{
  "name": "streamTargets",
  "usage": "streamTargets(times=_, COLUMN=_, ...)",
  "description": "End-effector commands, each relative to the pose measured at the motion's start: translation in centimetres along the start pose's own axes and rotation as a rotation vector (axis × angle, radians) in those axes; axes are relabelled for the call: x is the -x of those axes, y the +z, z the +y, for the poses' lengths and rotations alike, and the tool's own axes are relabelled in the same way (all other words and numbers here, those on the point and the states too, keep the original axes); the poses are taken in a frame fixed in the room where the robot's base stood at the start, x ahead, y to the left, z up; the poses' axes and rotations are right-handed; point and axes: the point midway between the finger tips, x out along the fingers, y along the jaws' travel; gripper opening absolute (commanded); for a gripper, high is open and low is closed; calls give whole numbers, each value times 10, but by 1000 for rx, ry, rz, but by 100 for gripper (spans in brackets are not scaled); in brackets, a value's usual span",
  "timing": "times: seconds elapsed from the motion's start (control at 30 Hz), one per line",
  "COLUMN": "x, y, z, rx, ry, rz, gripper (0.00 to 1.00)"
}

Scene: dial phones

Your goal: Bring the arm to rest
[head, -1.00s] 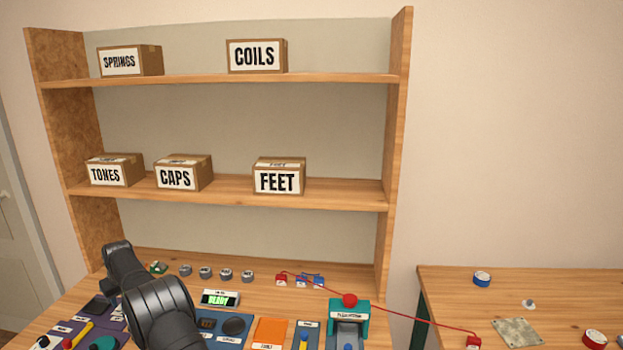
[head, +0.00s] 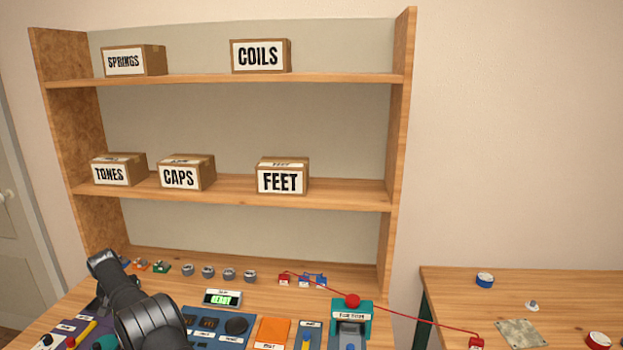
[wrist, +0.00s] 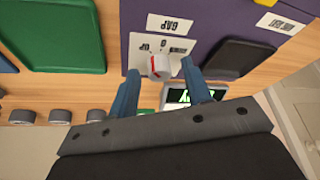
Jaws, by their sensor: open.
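My arm (head: 145,318) shows as black links at the lower left of the head view, and its gripper end is not visible there. In the wrist view my gripper (wrist: 160,69) has two blue fingers that stand apart with nothing clearly held. A grey-white knob with a red mark (wrist: 159,66) on a purple panel (wrist: 195,20) appears between the fingertips. I cannot tell whether the fingers touch it. A label reading GAP (wrist: 169,23) is on that panel.
A lit display (head: 222,299), an orange pad (head: 273,332) and a teal device with a red top (head: 352,310) stand on the bench. Several grey round parts (head: 208,272) line its back. A shelf (head: 330,196) with labelled boxes rises behind. A red cable (head: 420,319) reaches the right table.

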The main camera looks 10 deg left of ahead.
Motion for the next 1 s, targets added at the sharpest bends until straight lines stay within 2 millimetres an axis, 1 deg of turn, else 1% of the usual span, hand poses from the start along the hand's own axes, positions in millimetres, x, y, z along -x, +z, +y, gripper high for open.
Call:
streamTargets(times=0.33, x=-1, y=0, z=-2, rx=-226, ry=93, rz=0, gripper=45)
streamTargets(times=0.37, x=2, y=0, z=-2, rx=-235, ry=97, rz=1, gripper=45)
streamTargets(times=0.4, x=7, y=-1, z=-2, rx=-232, ry=95, rz=1, gripper=45)
streamTargets(times=0.47, x=12, y=-1, z=-3, rx=-231, ry=95, rz=1, gripper=45)
streamTargets(times=0.6, x=18, y=0, z=-3, rx=-229, ry=95, rz=0, gripper=45)
streamTargets(times=1.0, x=20, y=0, z=-3, rx=-228, ry=94, rz=0, gripper=45)
